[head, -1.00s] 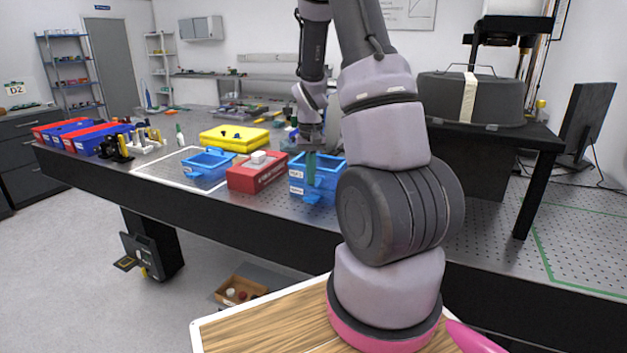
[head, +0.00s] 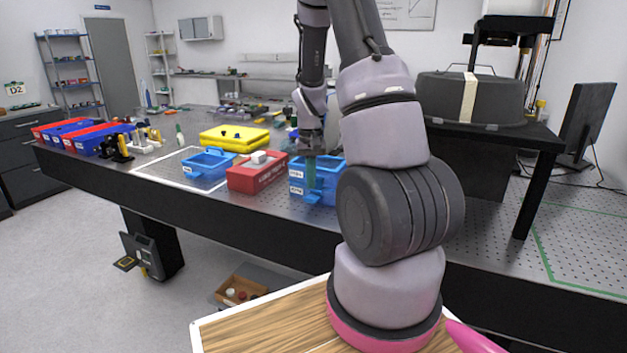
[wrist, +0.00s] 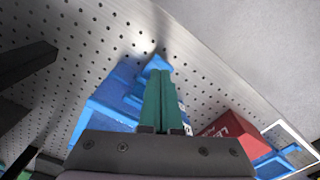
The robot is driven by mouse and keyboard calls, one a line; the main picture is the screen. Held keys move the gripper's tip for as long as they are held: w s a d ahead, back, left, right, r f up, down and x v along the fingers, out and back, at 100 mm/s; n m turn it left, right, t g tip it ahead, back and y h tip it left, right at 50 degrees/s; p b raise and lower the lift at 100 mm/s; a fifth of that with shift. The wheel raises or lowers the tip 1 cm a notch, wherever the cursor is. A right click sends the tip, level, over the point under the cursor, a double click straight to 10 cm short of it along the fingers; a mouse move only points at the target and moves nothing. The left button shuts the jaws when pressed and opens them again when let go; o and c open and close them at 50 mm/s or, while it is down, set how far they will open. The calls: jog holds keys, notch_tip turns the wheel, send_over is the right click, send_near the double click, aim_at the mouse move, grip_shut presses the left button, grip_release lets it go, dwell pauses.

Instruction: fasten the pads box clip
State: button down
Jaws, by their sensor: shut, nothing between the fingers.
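A blue box (head: 331,170) with white labels on its front stands near the front edge of the bench; I take it for the pads box, but its label is too small to read. A blue tab (head: 313,197) sticks out low at its front, and a blue projection (wrist: 157,63) shows in the wrist view just beyond my fingertips. My gripper (head: 311,186) points down at the front of this box, its green fingers (wrist: 162,75) shut together and empty. The fingers hide part of the box front. I cannot tell whether they touch the clip.
A red box (head: 257,173) stands close to the left, with a white object on top. A blue open tray (head: 208,165) lies further left, and a yellow case (head: 234,139) is behind. Bare perforated bench top (wrist: 95,35) shows around the blue box.

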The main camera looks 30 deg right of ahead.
notch_tip(320, 180, up, 8)
dwell(0.8)
jog(key=shift+f, duration=0.1)
jog(key=s+a+r+t+y, duration=0.15)
jog(key=s+a+r, duration=0.25)
jog(key=r, duration=0.4)
jog(key=s+a+r+t, duration=0.2)
jog(key=s+a+r, duration=0.2)
jog(key=r, duration=0.4)
jog(key=s+a+r+t, duration=0.3)
jog(key=s+a+r, duration=0.2)
jog(key=s, duration=0.6)
jog(key=shift+s+a+r+t, duration=0.2)
jog(key=shift+s+r+t, duration=0.15)
jog(key=shift+r, duration=0.55)
